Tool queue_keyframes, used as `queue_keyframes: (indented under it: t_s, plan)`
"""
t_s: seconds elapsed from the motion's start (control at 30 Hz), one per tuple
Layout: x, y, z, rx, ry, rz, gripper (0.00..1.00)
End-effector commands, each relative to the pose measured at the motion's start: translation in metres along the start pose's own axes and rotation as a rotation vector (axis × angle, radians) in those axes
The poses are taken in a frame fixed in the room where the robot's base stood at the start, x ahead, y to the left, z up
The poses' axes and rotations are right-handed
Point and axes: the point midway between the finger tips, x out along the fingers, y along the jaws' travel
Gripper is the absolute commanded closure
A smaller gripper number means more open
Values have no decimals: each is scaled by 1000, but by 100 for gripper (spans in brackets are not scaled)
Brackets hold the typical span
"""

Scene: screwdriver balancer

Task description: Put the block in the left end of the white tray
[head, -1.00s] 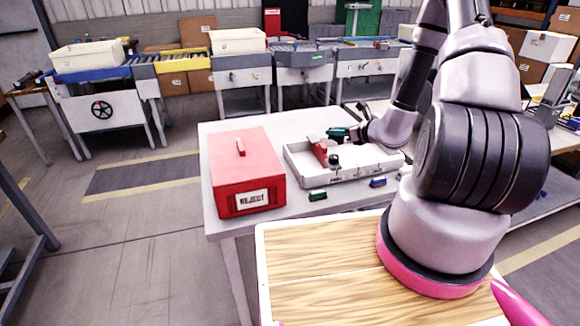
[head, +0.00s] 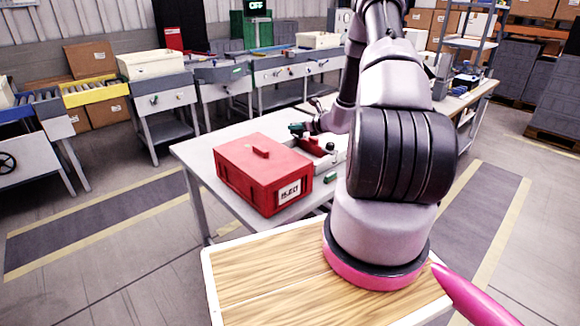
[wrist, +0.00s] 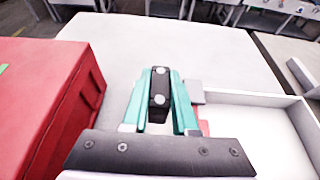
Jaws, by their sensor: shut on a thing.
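My gripper (wrist: 159,76) has teal fingers, shut on a dark block (wrist: 160,92) with two pale round spots. In the head view my gripper (head: 297,129) is held up near the left end of the white tray (head: 338,158). The wrist view shows it over the bare table just left of the tray (wrist: 255,99), not over the tray floor. A red part (head: 318,147) with a black knob sits at the tray's left end. My arm hides the right of the tray in the head view.
A red lidded box (head: 250,178) stands left of the tray and close to my gripper; it fills the left of the wrist view (wrist: 45,90). A green block (head: 331,177) lies on the table in front of the tray. The table top (head: 203,148) is bare behind the box.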

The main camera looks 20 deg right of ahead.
Motion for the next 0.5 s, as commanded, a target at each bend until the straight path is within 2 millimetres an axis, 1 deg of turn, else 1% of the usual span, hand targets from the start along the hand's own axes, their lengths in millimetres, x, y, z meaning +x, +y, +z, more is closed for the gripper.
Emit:
queue_keyframes:
  t_s: [0.03,0.1,0.3,0.4,0.5]
  plan:
    - [2,-7,-1,3,0,-7,100]
    - [6,-12,-7,6,2,-10,100]
    - [20,-12,-40,8,3,-10,100]
    - [24,-12,-50,6,2,-11,100]
    - [26,-12,-55,5,1,-11,100]
